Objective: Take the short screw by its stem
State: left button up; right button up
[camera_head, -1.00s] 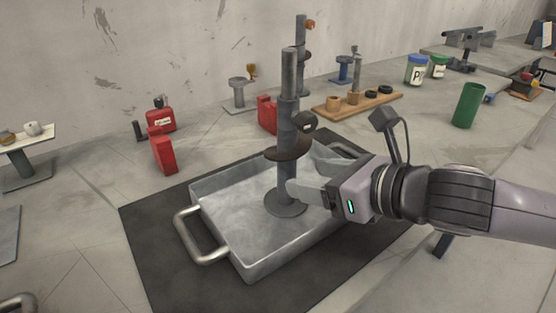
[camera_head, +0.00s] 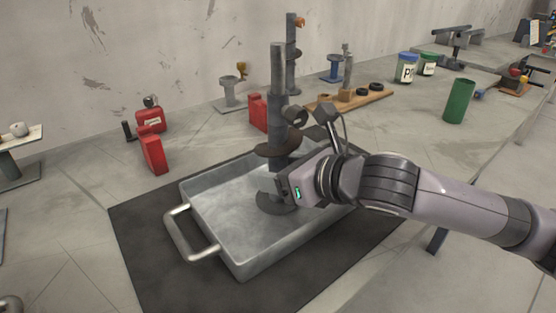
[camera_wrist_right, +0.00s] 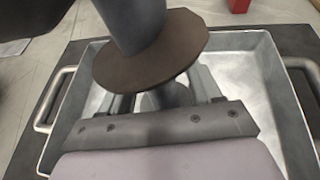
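A dark grey screw (camera_head: 278,85) with a brown spiral flight stands upright in a metal tray (camera_head: 240,265); its round base rests on the tray floor. I take it for the short screw. My right gripper (camera_head: 290,174) reaches in from the right, low on the stem, under the flight. In the right wrist view the screw's flight (camera_wrist_right: 150,55) hides much of the stem. The fingers of my right gripper (camera_wrist_right: 165,98) lie on either side of the stem and look spread, with gaps beside it. My left gripper is out of view.
The tray sits on a dark mat (camera_head: 160,270), with a handle (camera_head: 190,235) on the left. Another screw (camera_head: 291,55) stands behind. Red cans (camera_head: 153,150), a wooden rack (camera_head: 375,97) and a green cylinder (camera_head: 459,101) stand around. The tray's left half is empty.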

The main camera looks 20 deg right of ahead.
grip_shut()
jog(key=shift+r, duration=0.15)
jog(key=shift+r, duration=0.1)
